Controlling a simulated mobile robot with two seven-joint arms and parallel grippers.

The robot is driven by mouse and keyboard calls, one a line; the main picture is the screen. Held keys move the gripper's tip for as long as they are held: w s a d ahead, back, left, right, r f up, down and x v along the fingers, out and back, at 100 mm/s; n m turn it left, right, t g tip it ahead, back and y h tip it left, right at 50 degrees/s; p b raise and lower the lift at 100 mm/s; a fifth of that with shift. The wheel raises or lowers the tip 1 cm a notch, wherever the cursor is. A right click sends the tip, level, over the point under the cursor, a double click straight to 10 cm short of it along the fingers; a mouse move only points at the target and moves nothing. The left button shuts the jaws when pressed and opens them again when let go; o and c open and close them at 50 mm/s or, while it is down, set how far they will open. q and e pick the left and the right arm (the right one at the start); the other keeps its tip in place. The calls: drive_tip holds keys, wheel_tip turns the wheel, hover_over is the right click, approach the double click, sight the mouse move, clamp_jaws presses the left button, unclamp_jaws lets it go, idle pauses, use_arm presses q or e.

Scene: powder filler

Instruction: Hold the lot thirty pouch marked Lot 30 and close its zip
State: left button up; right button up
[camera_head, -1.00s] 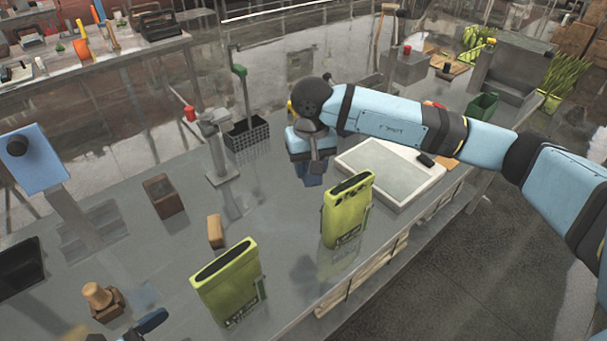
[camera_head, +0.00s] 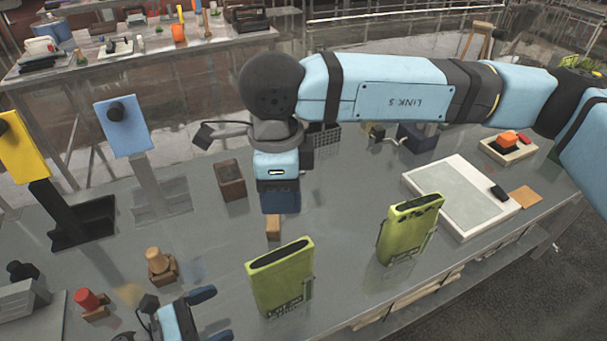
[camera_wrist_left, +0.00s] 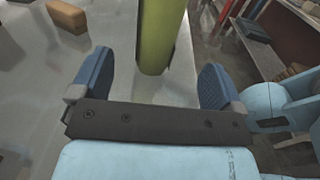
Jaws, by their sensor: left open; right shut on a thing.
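A yellow-green pouch (camera_head: 281,280) stands upright near the front of the table, with a long dark mouth along its top. A similar pouch (camera_head: 408,230) stands to its right. Their front print is too small to read for sure. My left gripper (camera_head: 180,318) is open, low on the left of the nearer pouch and apart from it. In the left wrist view a green pouch (camera_wrist_left: 157,35) stands ahead, in line with the gap between the open fingers. My right gripper (camera_head: 280,205) is shut on a small wooden block (camera_head: 273,230) behind the nearer pouch, its fingers hiding the block's top.
A white-rimmed tray (camera_head: 465,195) lies to the right. A brown box (camera_head: 231,180), a wooden knob piece (camera_head: 160,266), a red knob piece (camera_head: 88,300) and stands with a blue panel (camera_head: 124,126) and a yellow panel (camera_head: 23,148) are to the left. The table between the two pouches is clear.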

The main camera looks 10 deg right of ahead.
sight(265, 291)
drive_tip(key=shift+s+a+r+m, duration=0.2)
drive_tip(key=shift+s+a+m, duration=0.2)
drive_tip(key=shift+s+m, duration=0.3)
use_arm(q)
drive_tip(key=shift+w+d, duration=0.15)
drive_tip(key=shift+d, duration=0.25)
use_arm(e)
drive_tip(key=shift+s+a, duration=0.1)
drive_tip(key=shift+s, duration=0.05)
use_arm(q)
drive_tip(key=x, duration=1.1)
drive_tip(key=shift+d, duration=0.1)
drive_tip(key=c, duration=1.1)
drive_tip(key=o, duration=1)
drive_tip(key=shift+a, duration=0.35)
use_arm(e)
drive_tip(key=shift+f, duration=0.15)
use_arm(q)
drive_tip(key=shift+a+b, duration=0.25)
drive_tip(key=shift+b, duration=0.05)
use_arm(e)
drive_tip(key=shift+f, duration=0.1)
